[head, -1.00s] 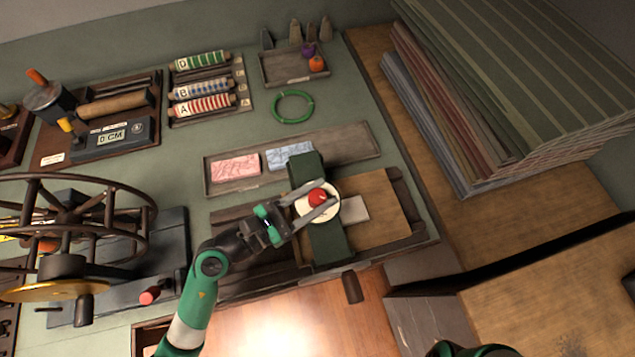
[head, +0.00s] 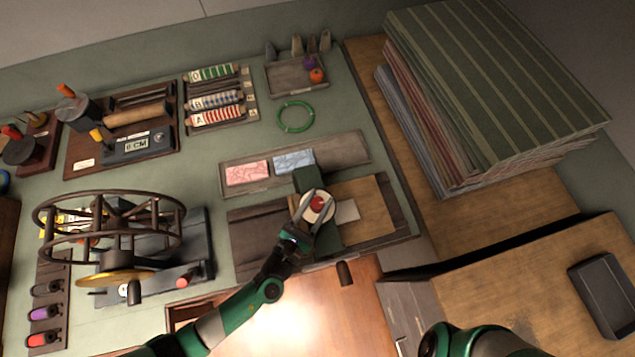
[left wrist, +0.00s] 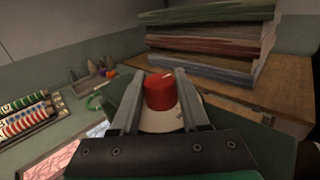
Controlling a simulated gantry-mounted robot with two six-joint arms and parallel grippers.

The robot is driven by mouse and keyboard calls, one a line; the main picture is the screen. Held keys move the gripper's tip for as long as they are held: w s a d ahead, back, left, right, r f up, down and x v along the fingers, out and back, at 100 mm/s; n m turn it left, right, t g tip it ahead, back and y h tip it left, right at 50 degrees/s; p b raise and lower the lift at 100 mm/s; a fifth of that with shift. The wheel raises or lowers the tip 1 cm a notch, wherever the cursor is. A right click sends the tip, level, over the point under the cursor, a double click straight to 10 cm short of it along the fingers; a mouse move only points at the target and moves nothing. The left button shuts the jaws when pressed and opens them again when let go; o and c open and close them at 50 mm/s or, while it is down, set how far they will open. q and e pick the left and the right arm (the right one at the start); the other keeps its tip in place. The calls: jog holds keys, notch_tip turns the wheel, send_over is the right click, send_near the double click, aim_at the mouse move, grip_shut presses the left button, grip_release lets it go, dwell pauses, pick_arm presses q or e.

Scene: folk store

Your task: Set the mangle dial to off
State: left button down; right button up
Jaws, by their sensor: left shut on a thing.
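The mangle (head: 328,238) is a dark green block across a wooden bed on the bench. On top of it sits a pale round dial face (head: 305,210) with a red knob (head: 318,203) at its centre. My left gripper (head: 318,200) reaches in from the lower left, its two fingers on either side of the knob and shut on it. The left wrist view shows the red knob (left wrist: 160,94) between the fingers, with a pale mark on its top. The dial's lettering is too small to read. My right gripper is out of view.
Pink and blue patterned blocks (head: 247,173) lie in a tray behind the mangle. A spoked wheel device (head: 110,230) stands at left. Stacked boards (head: 490,100) stand at right, and a dark tray (head: 605,290) lies at far right.

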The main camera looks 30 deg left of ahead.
pick_arm(q)
jog(key=shift+c, duration=2)
grip_release()
jog(key=s, duration=1.1)
jog(key=shift+s+p, duration=0.3)
jog(key=shift+p, duration=0.15)
jog(key=shift+a, duration=0.1)
